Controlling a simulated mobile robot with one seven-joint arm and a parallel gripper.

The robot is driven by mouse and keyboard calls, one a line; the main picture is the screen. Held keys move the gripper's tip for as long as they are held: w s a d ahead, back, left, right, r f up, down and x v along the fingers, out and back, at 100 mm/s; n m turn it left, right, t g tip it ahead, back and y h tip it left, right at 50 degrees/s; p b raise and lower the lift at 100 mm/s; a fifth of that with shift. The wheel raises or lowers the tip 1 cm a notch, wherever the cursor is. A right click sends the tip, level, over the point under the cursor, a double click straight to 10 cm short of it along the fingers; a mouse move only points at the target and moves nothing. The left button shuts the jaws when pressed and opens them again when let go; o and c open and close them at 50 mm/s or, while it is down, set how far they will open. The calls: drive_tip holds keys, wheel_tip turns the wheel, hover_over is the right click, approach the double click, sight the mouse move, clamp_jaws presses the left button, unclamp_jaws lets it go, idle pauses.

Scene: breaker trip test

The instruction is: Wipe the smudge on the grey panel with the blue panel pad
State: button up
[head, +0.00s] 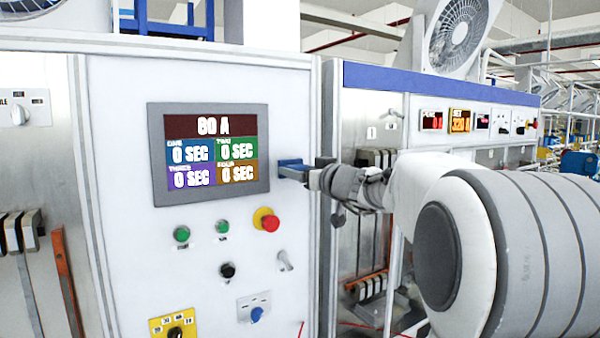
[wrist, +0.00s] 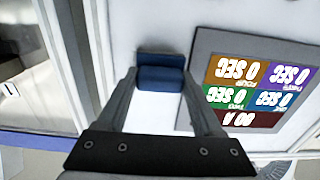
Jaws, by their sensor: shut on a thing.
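My gripper (head: 309,178) is shut on the blue panel pad (head: 290,165), which sticks out from the fingertips toward the cabinet front. The pad also shows between the two fingers in the wrist view (wrist: 160,78). The pad is close to the pale front face of the cabinet (head: 120,240), just right of the grey-framed display (head: 262,175). I cannot tell whether it touches the surface. No smudge can be made out in either view; the pad and gripper cover part of the face.
Below the display are green buttons (head: 181,233), a red emergency knob (head: 269,221), a black knob (head: 227,270), a toggle lever (head: 285,261) and a blue rotary switch (head: 256,314). They stick out from the cabinet face. A second cabinet with a blue top strip (head: 430,82) stands to the right.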

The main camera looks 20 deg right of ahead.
drive_tip(key=shift+w+a+b, duration=0.15)
drive_tip(key=shift+w+b, duration=0.2)
drive_tip(key=shift+w, duration=0.45)
drive_tip(key=w+d+b, duration=0.1)
drive_tip(key=d+b, duration=0.1)
drive_tip(key=d, duration=0.4)
drive_tip(key=shift+w+d+b, duration=0.2)
drive_tip(key=shift+d+b, duration=0.2)
drive_tip(key=shift+f, duration=0.1)
drive_tip(key=shift+b, duration=0.45)
